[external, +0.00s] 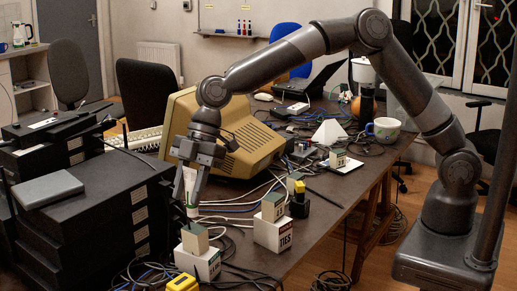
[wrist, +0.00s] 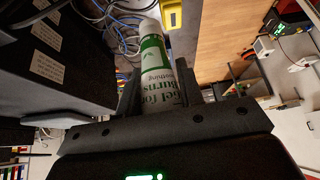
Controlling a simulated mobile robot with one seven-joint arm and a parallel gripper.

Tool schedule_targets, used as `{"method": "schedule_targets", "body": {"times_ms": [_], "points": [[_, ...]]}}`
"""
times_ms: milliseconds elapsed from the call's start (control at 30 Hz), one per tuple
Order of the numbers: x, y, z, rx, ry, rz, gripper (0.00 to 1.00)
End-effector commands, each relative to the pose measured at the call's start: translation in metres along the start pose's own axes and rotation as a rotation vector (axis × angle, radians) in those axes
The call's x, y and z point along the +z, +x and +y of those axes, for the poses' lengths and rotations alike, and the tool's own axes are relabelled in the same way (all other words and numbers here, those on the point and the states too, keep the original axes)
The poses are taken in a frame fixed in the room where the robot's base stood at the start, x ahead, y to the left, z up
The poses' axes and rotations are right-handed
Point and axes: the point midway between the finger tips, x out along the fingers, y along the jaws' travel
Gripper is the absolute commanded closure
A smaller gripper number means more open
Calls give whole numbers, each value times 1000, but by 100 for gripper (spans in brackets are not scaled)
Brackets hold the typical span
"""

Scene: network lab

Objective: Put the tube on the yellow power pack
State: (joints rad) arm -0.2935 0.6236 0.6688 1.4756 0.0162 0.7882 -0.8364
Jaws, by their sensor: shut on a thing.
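The tube (wrist: 157,75), white with green print, is between the two fingers of my gripper (wrist: 160,85) in the wrist view. In the external view my gripper (external: 192,195) points down over the table with the tube (external: 190,184) upright in it. A yellow thing (external: 183,284), likely the power pack, lies at the bottom edge of the external view, nearer the camera than my gripper and partly cut off. A yellow block with a dark slot (wrist: 171,14) shows past the tube's end in the wrist view. A black item with a yellow top (external: 299,188) stands to the right.
Black stacked boxes (external: 95,215) with a grey slab (external: 47,189) on top stand to the left. White boxes with small cubes (external: 272,232) stand in front. A beige monitor (external: 240,135) is behind my gripper. Cables (external: 240,207) cover much of the dark table.

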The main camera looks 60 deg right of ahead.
Motion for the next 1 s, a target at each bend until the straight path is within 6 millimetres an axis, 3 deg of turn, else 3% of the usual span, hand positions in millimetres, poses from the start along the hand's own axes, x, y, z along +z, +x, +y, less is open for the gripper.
{"method": "schedule_targets", "body": {"times_ms": [300,500,1000], "points": [[-39,73,-25,-3,-5,0,88],[-52,99,-32,-2,-3,-1,88],[-34,137,-33,0,-1,0,88]]}}
